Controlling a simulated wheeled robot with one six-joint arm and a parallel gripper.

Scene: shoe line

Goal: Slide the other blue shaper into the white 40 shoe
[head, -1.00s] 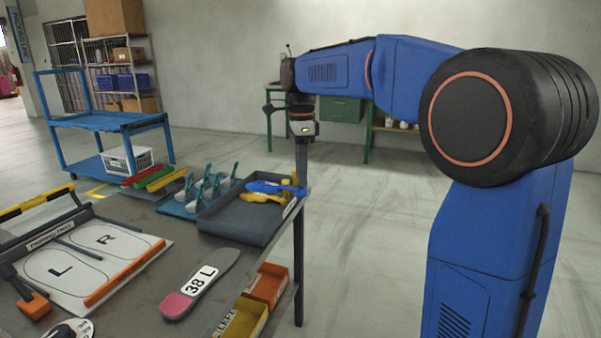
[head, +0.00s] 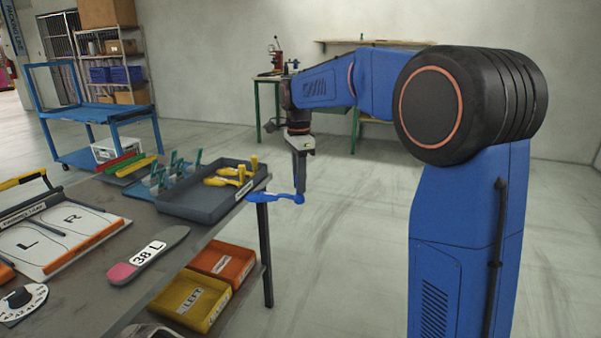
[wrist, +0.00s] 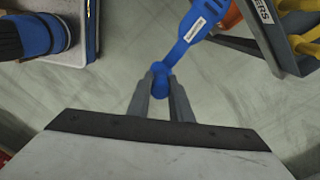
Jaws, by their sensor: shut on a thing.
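Yellow shapers (head: 222,181) lie in the tray. I cannot make out a white shoe marked 40 in these views. A shoe-like thing (head: 150,331) is cut off at the bottom of the head view.
A yellow bin (head: 190,300) marked LEFT and an orange bin (head: 222,262) sit below the table edge.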

